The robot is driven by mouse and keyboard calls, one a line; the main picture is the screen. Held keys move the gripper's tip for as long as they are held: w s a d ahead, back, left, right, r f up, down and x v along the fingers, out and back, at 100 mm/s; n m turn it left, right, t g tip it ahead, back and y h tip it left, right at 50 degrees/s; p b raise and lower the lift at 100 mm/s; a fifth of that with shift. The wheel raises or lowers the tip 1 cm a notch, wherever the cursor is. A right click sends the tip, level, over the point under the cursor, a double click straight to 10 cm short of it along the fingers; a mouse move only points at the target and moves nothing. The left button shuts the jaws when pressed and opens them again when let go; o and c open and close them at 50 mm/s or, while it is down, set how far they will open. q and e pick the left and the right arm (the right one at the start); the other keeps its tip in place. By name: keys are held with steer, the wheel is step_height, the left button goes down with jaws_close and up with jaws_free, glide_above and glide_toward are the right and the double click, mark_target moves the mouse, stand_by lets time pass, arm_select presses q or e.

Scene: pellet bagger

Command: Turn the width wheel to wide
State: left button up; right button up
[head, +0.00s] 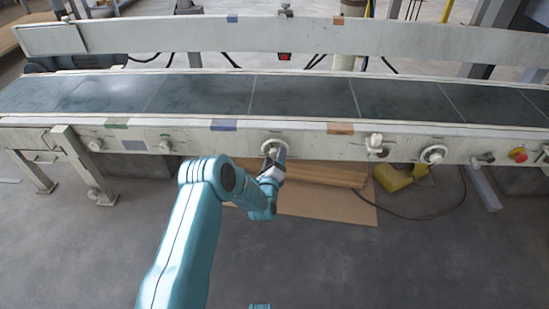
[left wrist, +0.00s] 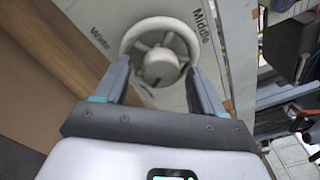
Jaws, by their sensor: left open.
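The width wheel is a pale, spoked handwheel on the front panel of the conveyor. It shows in the left wrist view (left wrist: 165,24) with the label "Wide" (left wrist: 100,38) on its left and "Middle" (left wrist: 203,26) on its right. In the head view the wheel (head: 270,144) is partly hidden by my left gripper (head: 277,155). In the left wrist view my left gripper (left wrist: 157,70) is open, its fingers on either side of the wheel's near part. I cannot tell whether they touch the rim. No pointer on the wheel is clear. My right gripper is not in view.
The conveyor belt (head: 300,95) runs above the panel. A second wheel (head: 433,154), a red button (head: 518,155) and several knobs sit along the panel. Cardboard (head: 325,205) and a yellow object (head: 393,178) with a cable lie below. The floor in front is clear.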

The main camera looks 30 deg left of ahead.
arm_select(q)
steer(key=c, duration=1.1)
steer(key=shift+o, duration=0.2)
steer(key=shift+n, duration=0.4)
